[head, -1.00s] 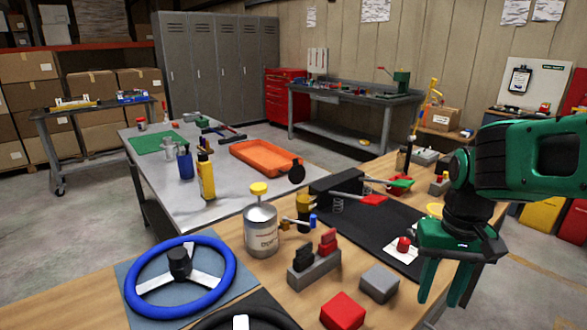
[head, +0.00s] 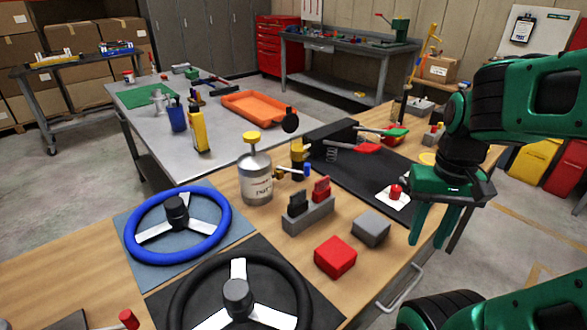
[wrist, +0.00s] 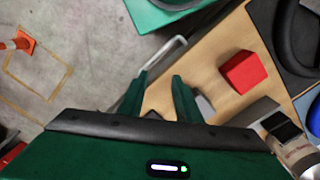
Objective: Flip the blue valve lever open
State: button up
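The valve lever (head: 291,171) is a small pale bar with a blue tip (head: 307,169) in the head view. It sticks out sideways from a small brass fitting (head: 279,174) just right of the grey can. The lever is too small to tell its exact setting. My gripper (head: 427,240) is open and empty, pointing down at the right, well to the right of the lever and around the table's right edge. In the wrist view its two green fingers (wrist: 160,78) are apart with nothing held; I cannot make out the lever there.
A grey can with a yellow cap (head: 256,183), a switch block (head: 308,215), a red block (head: 335,257) and a grey block (head: 371,229) stand near the lever. A blue steering wheel (head: 133,241) and a black one (head: 294,279) lie at the front. Floor is open at right.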

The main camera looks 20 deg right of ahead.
jog(key=shift+s+r, duration=0.25)
jog(key=shift+s, duration=0.15)
jog(key=c, duration=0.5)
jog(key=shift+w+r, duration=0.15)
jog(key=shift+r, duration=0.15)
grip_shut()
jog(key=w+r+n+y, duration=0.2)
jog(key=w+n, duration=0.2)
jog(key=w, duration=0.7)
jog(key=w+r+n+t+y, duration=0.1)
jog(key=w+n, duration=0.4)
jog(key=w, duration=0.7)
jog(key=w+r+n+y, duration=0.4)
jog(key=w, duration=0.8)
jog(key=shift+d+r+n, duration=0.2)
jog(key=shift+d+n, duration=0.1)
jog(key=shift+d, duration=0.1)
